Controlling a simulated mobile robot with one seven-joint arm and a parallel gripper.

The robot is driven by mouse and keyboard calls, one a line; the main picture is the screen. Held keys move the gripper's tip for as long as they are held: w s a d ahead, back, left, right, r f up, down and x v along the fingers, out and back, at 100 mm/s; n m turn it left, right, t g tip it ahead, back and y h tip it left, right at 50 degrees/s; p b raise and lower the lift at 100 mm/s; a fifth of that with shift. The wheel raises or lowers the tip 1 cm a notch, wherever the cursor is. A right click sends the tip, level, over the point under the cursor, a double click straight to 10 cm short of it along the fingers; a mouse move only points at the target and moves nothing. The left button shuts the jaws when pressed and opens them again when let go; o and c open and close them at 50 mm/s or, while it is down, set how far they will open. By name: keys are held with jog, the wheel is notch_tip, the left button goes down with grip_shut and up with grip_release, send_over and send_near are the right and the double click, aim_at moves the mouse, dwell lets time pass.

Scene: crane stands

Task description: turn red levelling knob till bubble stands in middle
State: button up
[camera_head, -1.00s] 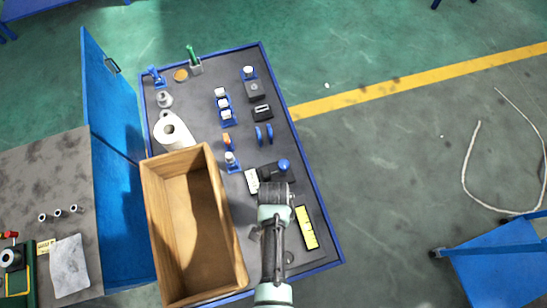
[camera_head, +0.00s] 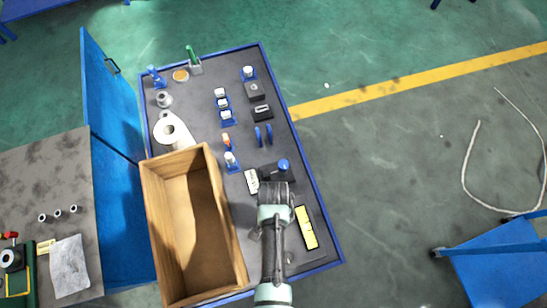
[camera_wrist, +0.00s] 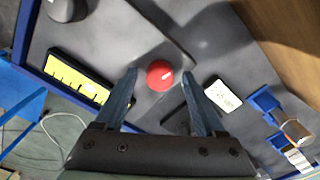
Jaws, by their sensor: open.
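The red levelling knob (camera_wrist: 160,75) is a round cap with a short white mark, in the wrist view. My gripper (camera_wrist: 158,72) is open, with one blue finger at each side of the knob and a small gap apparent on both sides. In the head view my gripper (camera_head: 273,190) hides the knob. The yellow level (camera_wrist: 78,78) lies in a dark frame to the knob's left in the wrist view; it also shows right of my arm in the head view (camera_head: 306,227).
A white label plate (camera_wrist: 222,95) lies right of the knob. A dark round knob (camera_wrist: 66,6) stands at the upper left. In the head view a wooden box (camera_head: 157,230) stands left of my arm. A blue-knobbed lever (camera_head: 284,165) and several small fittings stand farther back.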

notch_tip(320, 180, up, 13)
dwell(0.5)
jog(key=shift+f, duration=0.1)
dwell(0.4)
jog(key=w+r+n+t+b, duration=0.15)
jog(key=w+r+t, duration=0.65)
jog(key=w+r, duration=0.8)
jog(key=w+r+n+t, duration=0.1)
jog(key=w+r+t, duration=0.25)
jog(key=r, duration=0.55)
jog(key=w+r+n+t, duration=0.1)
jog(key=w+r+t, duration=0.25)
jog(key=r, duration=0.45)
notch_tip(320, 180, up, 19)
jog(key=s+n+t+b, duration=0.1)
jog(key=s+n+t, duration=0.1)
jog(key=t, duration=0.3)
jog(key=s+r+n+t, duration=0.1)
jog(key=s+r+t, duration=0.2)
jog(key=s+r, duration=0.2)
jog(key=s+r+n+t, duration=0.1)
jog(key=s+r+t, duration=0.3)
jog(key=r, duration=0.8)
jog(key=shift+s+r+b, duration=0.25)
jog(key=shift+s+b, duration=0.2)
jog(key=shift+s, duration=0.8)
